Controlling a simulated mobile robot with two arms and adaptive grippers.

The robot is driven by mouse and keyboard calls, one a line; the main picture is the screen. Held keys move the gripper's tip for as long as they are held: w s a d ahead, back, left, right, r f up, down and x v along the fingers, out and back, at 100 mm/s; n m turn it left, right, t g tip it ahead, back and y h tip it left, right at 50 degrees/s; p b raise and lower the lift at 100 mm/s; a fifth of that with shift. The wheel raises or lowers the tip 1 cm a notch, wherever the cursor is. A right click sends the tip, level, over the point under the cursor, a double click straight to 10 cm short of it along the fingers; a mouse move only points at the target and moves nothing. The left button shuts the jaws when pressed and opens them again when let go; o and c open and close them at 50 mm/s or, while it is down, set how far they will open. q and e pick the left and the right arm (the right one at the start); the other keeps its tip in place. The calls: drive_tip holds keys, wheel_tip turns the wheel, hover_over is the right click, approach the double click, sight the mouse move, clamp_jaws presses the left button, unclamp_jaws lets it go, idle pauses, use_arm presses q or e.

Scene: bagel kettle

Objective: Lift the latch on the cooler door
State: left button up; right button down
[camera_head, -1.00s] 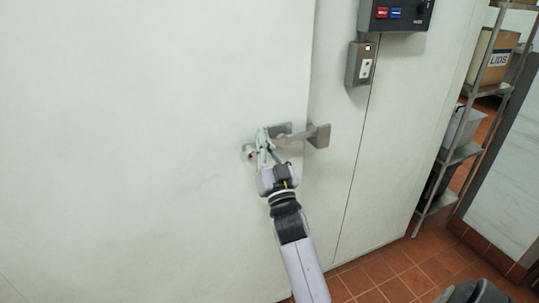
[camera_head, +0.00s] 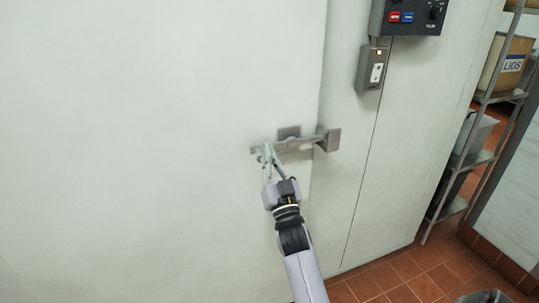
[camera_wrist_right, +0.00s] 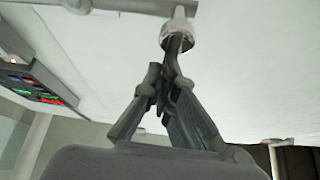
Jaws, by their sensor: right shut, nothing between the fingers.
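The cooler door (camera_head: 150,150) is a large pale panel that looks closed. Its metal latch (camera_head: 292,144) is a near-level bar over a small plate, its right end at a bracket (camera_head: 333,140) on the frame. My right gripper (camera_head: 267,150) is shut and empty at the left end of the bar, just below it. In the right wrist view, the shut fingertips (camera_wrist_right: 173,42) meet at a round metal knob (camera_wrist_right: 178,36) hanging from a pale bar (camera_wrist_right: 125,5). I cannot tell whether they touch it. My left gripper is not in view.
A small switch box (camera_head: 371,68) and a dark control panel (camera_head: 408,15) are on the wall above right of the latch. A metal shelf rack (camera_head: 480,125) with boxes stands at the right. Red tile floor (camera_head: 400,275) shows at lower right.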

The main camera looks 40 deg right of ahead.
drive_tip(key=shift+f+n, duration=0.35)
drive_tip(key=shift+n, duration=0.15)
wheel_tip(320, 180, down, 8)
drive_tip(key=d+n+g+y+b, duration=0.1)
drive_tip(key=n+y+b, duration=0.1)
drive_tip(key=n+y, duration=0.8)
drive_tip(key=shift+s+d+n, duration=0.2)
drive_tip(key=shift+d+n, duration=0.1)
drive_tip(key=shift+n, duration=2.2)
drive_tip(key=shift+r, duration=0.1)
